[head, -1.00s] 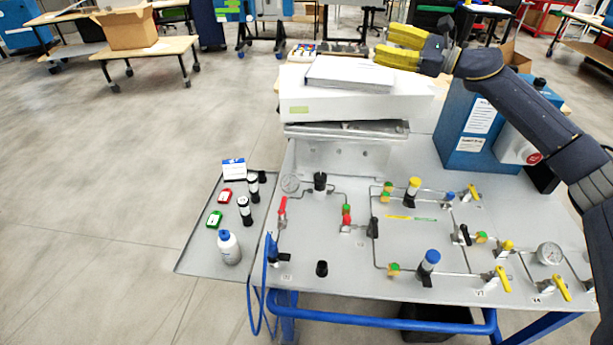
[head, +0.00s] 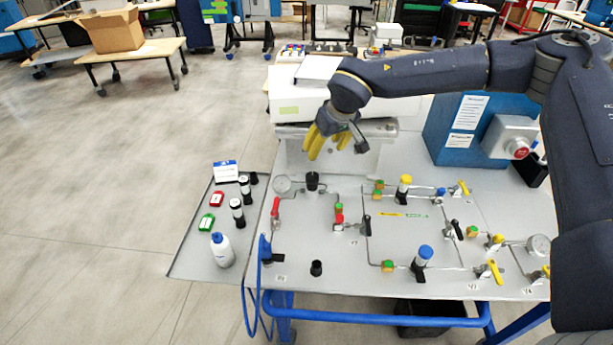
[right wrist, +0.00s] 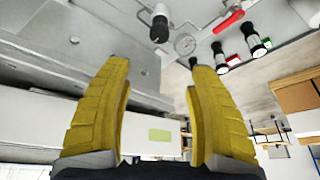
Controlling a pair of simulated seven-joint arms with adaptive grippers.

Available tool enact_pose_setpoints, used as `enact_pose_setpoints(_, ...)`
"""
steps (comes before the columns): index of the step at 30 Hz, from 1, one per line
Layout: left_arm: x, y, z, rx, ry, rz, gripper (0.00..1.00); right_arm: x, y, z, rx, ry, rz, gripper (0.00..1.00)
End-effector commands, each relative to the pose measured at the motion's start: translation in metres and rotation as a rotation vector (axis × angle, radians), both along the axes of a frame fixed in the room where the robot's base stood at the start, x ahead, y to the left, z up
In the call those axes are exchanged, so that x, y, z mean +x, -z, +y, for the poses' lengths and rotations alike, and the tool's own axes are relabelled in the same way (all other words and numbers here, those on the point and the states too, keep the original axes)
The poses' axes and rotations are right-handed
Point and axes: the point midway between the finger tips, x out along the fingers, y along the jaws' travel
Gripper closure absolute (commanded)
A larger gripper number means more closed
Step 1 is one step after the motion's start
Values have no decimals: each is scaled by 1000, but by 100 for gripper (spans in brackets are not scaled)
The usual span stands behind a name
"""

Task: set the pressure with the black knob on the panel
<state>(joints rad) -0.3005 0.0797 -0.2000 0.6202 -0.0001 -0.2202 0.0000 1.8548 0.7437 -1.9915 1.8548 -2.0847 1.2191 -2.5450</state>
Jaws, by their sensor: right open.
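The black knob (head: 312,181) stands upright at the back left of the grey panel (head: 330,250), just right of a round pressure gauge (head: 282,184). In the right wrist view the knob (right wrist: 159,28) and the gauge (right wrist: 184,45) show at the top, beyond the fingertips. My right gripper (head: 329,152) is above and behind the knob, with yellow fingers pointing down. It is open and empty, and its spread fingers (right wrist: 154,62) show in the right wrist view with a gap from the knob. My left gripper is not in view.
A white analyser box (head: 300,108) stands behind the panel, close to my right gripper. A red-handled valve (head: 275,206) is left of the knob. A second black knob (head: 316,268) is near the front edge. A side tray (head: 190,262) holds a white bottle (head: 221,250).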

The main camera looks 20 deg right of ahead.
Motion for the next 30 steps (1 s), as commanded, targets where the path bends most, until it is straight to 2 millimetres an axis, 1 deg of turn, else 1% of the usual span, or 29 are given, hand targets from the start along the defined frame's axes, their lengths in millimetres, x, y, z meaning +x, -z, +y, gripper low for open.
enact_pose_setpoints(5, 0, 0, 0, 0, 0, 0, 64, 4, 15, 0, -13, -6, 1, 41)
enact_pose_setpoints(7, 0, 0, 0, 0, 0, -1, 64, 8, 25, 1, -11, -5, 0, 41)
enact_pose_setpoints(21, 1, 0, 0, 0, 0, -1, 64, 40, 103, 9, -9, -3, 2, 41)
enact_pose_setpoints(27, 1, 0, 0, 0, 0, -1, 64, 51, 132, 12, -8, -3, 0, 41)
enact_pose_setpoints(30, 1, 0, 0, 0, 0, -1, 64, 56, 142, 13, -8, -3, 0, 41)
